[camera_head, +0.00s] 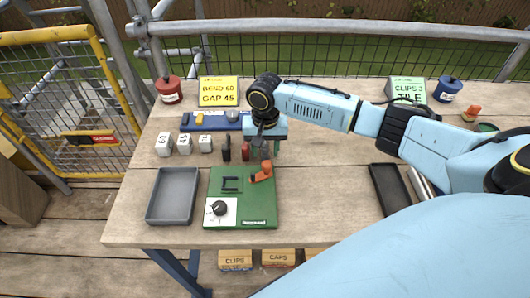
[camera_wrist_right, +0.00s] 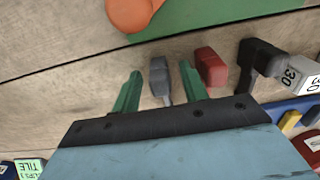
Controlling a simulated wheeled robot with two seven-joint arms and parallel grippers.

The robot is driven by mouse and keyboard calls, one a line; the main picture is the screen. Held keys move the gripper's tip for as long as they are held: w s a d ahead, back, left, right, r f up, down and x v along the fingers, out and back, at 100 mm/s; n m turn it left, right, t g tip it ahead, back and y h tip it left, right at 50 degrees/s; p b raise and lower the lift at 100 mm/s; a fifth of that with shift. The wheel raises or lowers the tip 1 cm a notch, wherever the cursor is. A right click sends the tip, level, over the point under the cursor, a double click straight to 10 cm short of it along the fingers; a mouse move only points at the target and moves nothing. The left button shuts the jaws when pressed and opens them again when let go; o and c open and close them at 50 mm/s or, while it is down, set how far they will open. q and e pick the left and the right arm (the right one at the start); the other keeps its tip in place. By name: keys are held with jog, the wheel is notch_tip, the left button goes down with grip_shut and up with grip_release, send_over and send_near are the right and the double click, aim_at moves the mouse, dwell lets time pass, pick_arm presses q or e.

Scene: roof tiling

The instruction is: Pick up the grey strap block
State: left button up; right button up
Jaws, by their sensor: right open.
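The grey strap block (camera_wrist_right: 160,78) stands on the table between the two green fingers of my right gripper (camera_wrist_right: 160,70) in the wrist view. The fingers are apart, with a gap on each side of the block, and nothing is held. In the head view my right gripper (camera_head: 266,147) points down over the back middle of the table and largely covers the grey block. A red block (camera_wrist_right: 211,66) is just outside one finger. My left gripper is not in view.
A black block (camera_head: 226,148) and white numbered blocks (camera_head: 184,145) continue the row to the left. A green board (camera_head: 240,212) with an orange part (camera_head: 262,171) lies in front, beside a grey tray (camera_head: 172,195). A blue rack (camera_head: 188,124) is behind.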

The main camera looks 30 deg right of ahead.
grip_shut()
jog(key=shift+r, duration=0.1)
